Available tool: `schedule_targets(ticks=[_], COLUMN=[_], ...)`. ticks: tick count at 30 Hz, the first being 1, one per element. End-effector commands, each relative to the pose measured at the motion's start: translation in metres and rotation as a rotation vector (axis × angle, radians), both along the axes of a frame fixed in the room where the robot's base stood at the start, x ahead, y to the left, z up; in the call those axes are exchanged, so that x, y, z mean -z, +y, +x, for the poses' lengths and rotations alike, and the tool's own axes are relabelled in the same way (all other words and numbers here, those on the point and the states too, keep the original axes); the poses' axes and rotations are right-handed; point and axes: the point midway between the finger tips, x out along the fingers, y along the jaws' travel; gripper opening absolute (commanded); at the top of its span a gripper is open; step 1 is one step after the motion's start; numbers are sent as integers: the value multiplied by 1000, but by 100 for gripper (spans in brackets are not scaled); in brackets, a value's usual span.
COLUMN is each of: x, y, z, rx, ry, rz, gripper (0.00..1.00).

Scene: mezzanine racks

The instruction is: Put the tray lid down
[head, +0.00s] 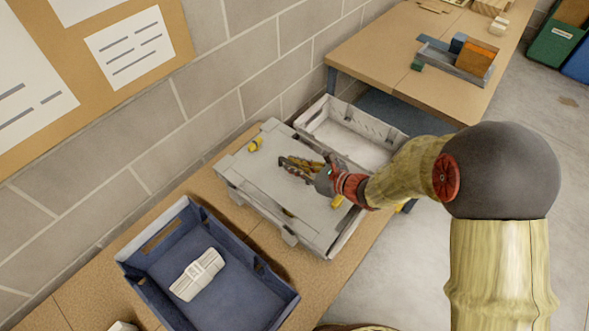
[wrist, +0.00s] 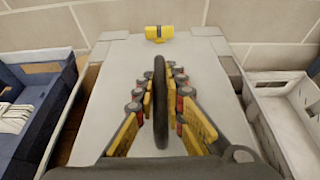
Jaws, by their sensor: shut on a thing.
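The tray lid (head: 262,160) is a pale grey flat panel with a yellow clip (head: 255,145) at its far edge and more yellow at its near edge. It lies over a grey tray between two open crates; I cannot tell if it rests fully on the tray. My gripper (head: 296,167) is over the middle of the lid. In the wrist view its yellow and red fingers (wrist: 160,88) are shut on the lid's dark upright handle (wrist: 160,118). The wrist view also shows the lid (wrist: 118,75) level beneath the fingers, with the clip (wrist: 158,33) ahead.
A blue crate (head: 145,245) holding a white bundle (head: 197,274) stands at the left. An empty white crate (head: 350,137) stands beyond the lid. A brick wall (head: 150,130) runs close behind. A second table (head: 400,50) with blocks is farther off.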

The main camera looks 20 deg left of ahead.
Motion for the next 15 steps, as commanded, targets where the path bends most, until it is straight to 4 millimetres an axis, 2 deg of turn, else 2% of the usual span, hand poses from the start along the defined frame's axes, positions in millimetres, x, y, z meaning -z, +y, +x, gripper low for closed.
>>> schedule_targets(ticks=[1, 3, 15], x=[8, 13, 17], y=[0, 0, 0], z=[1, 1, 1], rx=[2, 2, 1], ry=[1, -1, -2], rz=[1, 2, 2], gripper=[0, 0, 0])
